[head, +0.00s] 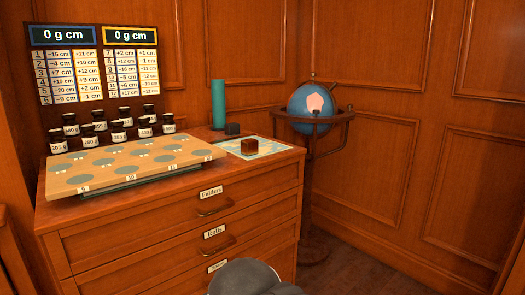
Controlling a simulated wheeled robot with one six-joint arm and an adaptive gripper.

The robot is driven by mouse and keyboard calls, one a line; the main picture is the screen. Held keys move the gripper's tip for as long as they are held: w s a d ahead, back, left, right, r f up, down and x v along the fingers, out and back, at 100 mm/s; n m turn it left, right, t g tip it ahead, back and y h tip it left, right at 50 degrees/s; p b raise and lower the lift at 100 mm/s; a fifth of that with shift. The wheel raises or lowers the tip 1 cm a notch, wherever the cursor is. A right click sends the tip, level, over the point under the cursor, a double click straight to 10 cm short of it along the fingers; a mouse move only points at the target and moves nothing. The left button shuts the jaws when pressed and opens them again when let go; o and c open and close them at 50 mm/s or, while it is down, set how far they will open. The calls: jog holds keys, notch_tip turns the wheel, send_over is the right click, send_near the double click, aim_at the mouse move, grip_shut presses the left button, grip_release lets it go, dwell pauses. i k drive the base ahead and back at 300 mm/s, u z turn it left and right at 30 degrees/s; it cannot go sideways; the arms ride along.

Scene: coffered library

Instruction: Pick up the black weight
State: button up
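Several black weights with white gram labels stand in rows at the back of the cabinet top, behind a tan board; one at the front left (58,140) reads about 305 g. A small black block (232,128) sits at the foot of a teal cylinder (218,105). I cannot tell which of these dark things is the black weight meant. A dark brown cube (249,146) lies on a small map sheet (270,150). A grey rounded part of my arm shows at the bottom edge, well in front of and below the cabinet top; my gripper's fingers are not in view.
The tan board (185,151) with grey-green round spots rests slightly raised on the wooden cabinet (150,220). A display panel (95,65) reading 0 g cm twice stands behind the weights. A globe (310,102) on a wooden stand is right of the cabinet.

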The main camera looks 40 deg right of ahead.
aim_at(232, 129)
jog(key=u, duration=2.65)
jog(key=k, duration=1.35)
jog(key=z, duration=1.9)
jog(key=i, duration=0.75)
